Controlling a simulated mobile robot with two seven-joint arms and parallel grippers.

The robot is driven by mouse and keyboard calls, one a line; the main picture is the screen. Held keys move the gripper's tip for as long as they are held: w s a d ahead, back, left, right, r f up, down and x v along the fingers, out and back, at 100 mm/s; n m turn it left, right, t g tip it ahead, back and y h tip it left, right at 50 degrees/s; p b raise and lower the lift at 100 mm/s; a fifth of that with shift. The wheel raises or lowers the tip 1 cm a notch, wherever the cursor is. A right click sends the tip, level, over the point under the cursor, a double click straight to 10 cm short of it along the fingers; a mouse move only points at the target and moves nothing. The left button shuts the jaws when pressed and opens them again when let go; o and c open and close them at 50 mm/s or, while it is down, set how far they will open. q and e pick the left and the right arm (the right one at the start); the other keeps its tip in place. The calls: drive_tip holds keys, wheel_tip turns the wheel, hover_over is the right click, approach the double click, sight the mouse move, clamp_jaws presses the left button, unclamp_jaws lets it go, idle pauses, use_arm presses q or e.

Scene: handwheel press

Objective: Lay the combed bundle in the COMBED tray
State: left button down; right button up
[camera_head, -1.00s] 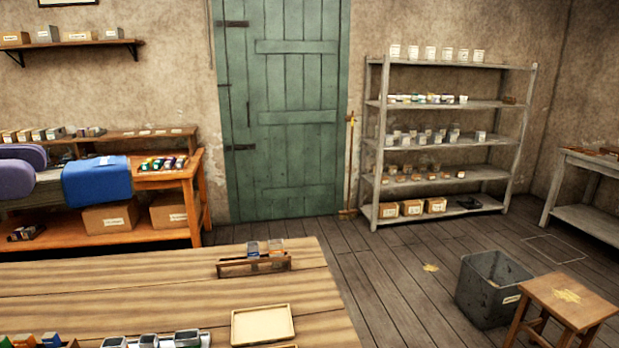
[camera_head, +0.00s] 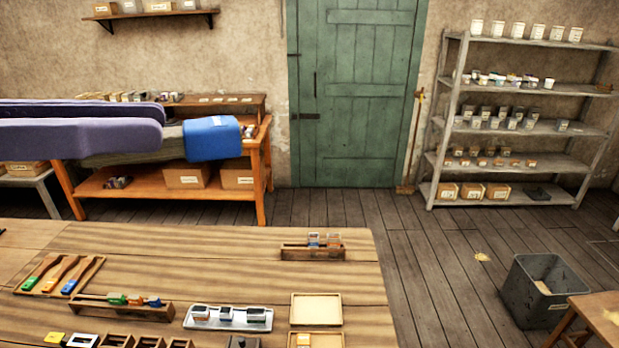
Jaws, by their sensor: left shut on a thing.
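My left arm comes in from the left, with purple links and a blue end part. My left gripper (camera_head: 214,138) is at this blue end, high up and beyond the far edge of the table in the picture. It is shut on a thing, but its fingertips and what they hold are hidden. I cannot make out the combed bundle. A shallow, empty pale wooden tray (camera_head: 316,310) lies on the table near its right edge. A second pale tray (camera_head: 295,341) is cut off by the bottom edge. No COMBED label is readable. My right gripper is out of view.
The wooden table (camera_head: 200,250) holds a rack (camera_head: 313,252) at the far edge, a tray of coloured-handled tools (camera_head: 60,274), a slotted block (camera_head: 120,309) and a metal tray (camera_head: 228,318). The table's middle is clear. A grey bin (camera_head: 545,295) stands at the right.

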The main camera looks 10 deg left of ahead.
use_arm(q)
drive_tip(key=w+a+f+n+t+y+b, duration=0.1)
drive_tip(key=w+a+f+n+y+b, duration=0.2)
drive_tip(key=f+b, duration=1.3)
drive_tip(key=w+a+f+n+t+y+b, duration=0.2)
drive_tip(key=w+a+f+n+y+b, duration=0.2)
drive_tip(key=f+b, duration=1.2)
drive_tip(key=w+a+f+n+t+y+b, duration=0.2)
drive_tip(key=w+a+f+n+y+b, duration=0.2)
drive_tip(key=w+f+n+y+b, duration=0.4)
wheel_tip(320, 180, down, 14)
drive_tip(key=y+b, duration=0.5)
drive_tip(key=b, duration=0.4)
drive_tip(key=shift+w+n, duration=0.3)
drive_tip(key=shift+w, duration=0.05)
drive_tip(key=shift+r, duration=0.1)
wheel_tip(320, 180, down, 16)
drive_tip(key=b, duration=0.7)
drive_tip(key=shift+r, duration=0.1)
wheel_tip(320, 180, down, 4)
drive_tip(key=shift+f+b, duration=0.1)
drive_tip(key=shift+b, duration=1.15)
